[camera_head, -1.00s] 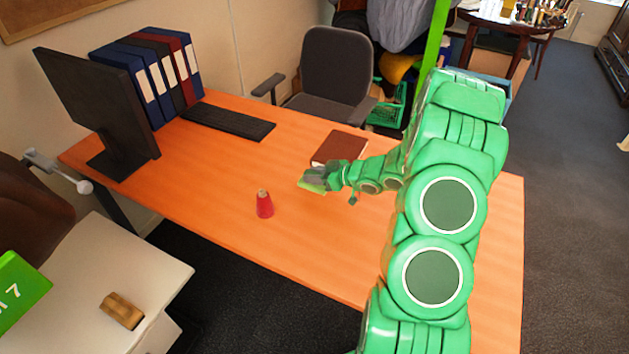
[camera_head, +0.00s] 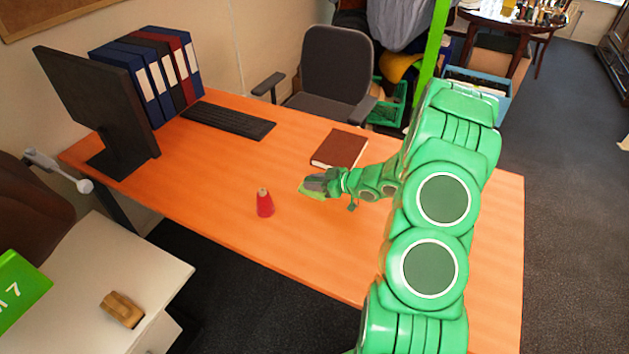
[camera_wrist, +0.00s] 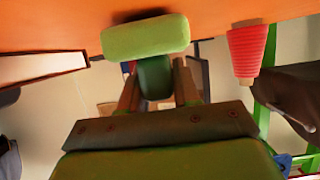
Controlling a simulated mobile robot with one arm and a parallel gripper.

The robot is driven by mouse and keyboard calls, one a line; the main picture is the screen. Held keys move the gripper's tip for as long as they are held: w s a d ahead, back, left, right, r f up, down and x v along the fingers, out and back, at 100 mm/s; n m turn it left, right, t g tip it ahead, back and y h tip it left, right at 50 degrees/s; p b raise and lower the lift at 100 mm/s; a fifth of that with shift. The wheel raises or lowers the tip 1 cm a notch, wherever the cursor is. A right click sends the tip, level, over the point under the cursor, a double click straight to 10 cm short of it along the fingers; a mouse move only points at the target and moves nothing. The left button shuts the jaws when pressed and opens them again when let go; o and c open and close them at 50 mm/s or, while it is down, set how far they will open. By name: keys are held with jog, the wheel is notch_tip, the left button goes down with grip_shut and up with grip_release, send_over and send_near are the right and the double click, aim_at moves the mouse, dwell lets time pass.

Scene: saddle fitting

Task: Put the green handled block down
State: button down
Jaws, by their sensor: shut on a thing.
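The green handled block (camera_head: 309,192) is at the end of my arm over the orange table, just in front of the brown book. In the wrist view, which is upside down, its light green body (camera_wrist: 145,37) and darker green handle (camera_wrist: 154,78) show. My gripper (camera_head: 320,182) is shut on the handle, with one finger on each side in the wrist view (camera_wrist: 157,82). A dark shadow lies on the table close to the block. I cannot tell whether the block touches the table.
A red cone-like object (camera_head: 265,204) stands left of the block and also shows in the wrist view (camera_wrist: 251,52). The brown book (camera_head: 340,147) lies behind my gripper. A keyboard (camera_head: 228,121) and monitor (camera_head: 95,95) are at the left. The orange table (camera_head: 300,245) is clear in front.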

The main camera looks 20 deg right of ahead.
jog(key=shift+f, duration=0.1)
jog(key=c, duration=0.8)
grip_release()
